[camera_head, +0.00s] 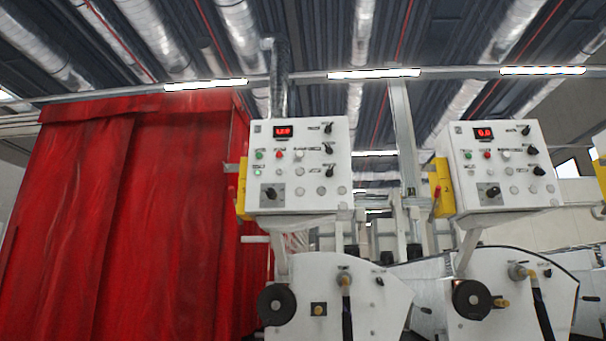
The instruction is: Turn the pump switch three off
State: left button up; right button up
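Two white control panels stand side by side, the left panel (308,140) at the middle and the right panel (507,138) at the right. The left panel has three black rotary switches down its right side: the top switch (328,128), the middle switch (328,148) and the bottom switch (331,171). The right panel has a matching column, with a top switch (525,130), middle switch (531,150) and bottom switch (539,171). The labels are too small to read, so I cannot tell which is pump switch three. Neither of my grippers is in view.
Each panel has a red lit display and a larger black knob low on its left. White machine housings (365,290) with black handwheels (276,305) stand below. A red curtain (130,220) fills the left. Yellow boxes flank both panels.

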aim_at(330, 172)
jog(key=i+l, duration=0.5)
jog(key=l, duration=0.25)
jog(key=i+l+u, duration=0.1)
jog(key=i+l, duration=0.2)
